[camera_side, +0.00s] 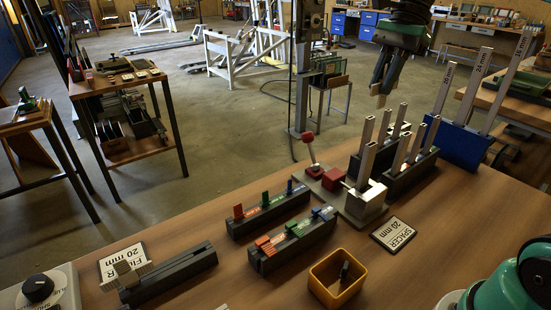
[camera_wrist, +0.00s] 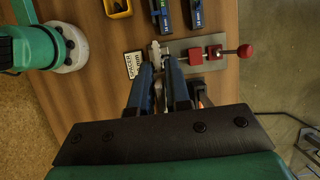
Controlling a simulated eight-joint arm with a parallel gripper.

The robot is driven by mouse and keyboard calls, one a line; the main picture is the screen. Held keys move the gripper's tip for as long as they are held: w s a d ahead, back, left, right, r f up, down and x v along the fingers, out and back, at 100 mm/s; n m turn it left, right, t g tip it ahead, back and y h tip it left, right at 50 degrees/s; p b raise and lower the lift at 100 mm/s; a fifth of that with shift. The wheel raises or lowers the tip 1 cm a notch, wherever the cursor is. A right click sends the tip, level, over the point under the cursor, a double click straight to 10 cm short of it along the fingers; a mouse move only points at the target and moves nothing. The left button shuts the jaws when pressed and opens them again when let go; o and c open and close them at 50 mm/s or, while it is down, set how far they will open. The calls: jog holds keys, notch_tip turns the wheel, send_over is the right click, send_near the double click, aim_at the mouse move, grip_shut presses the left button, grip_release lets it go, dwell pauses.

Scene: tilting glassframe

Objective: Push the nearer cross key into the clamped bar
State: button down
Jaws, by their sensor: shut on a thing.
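My gripper (camera_side: 381,97) hangs high above the table, above and behind the black racks in the side view. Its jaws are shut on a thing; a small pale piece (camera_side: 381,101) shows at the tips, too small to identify. In the wrist view my gripper (camera_wrist: 164,82) points at the clamp area. The clamp (camera_side: 365,205) is a silver block on a grey plate, with a red-knobbed lever (camera_side: 309,136). An upright metal bar (camera_side: 367,163) appears to stand at the block; I cannot tell whether it is the clamped bar. I cannot identify the nearer cross key for certain.
Black racks (camera_side: 413,178) with upright bars and a blue rack (camera_side: 463,144) with tall bars stand to the right. Slotted holders (camera_side: 290,240) with coloured pieces, a yellow bin (camera_side: 325,286), a spacer card (camera_side: 394,234) and a dark holder (camera_side: 185,270) occupy the front.

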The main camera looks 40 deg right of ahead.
jog(key=shift+f, duration=0.1)
jog(key=shift+f, duration=2.8)
jog(key=shift+f, duration=1.8)
jog(key=c, duration=0.8)
grip_release()
jog(key=shift+o, duration=0.2)
jog(key=shift+r, duration=0.1)
jog(key=v, duration=0.5)
jog(key=shift+d+r, duration=0.1)
jog(key=shift+r, duration=0.1)
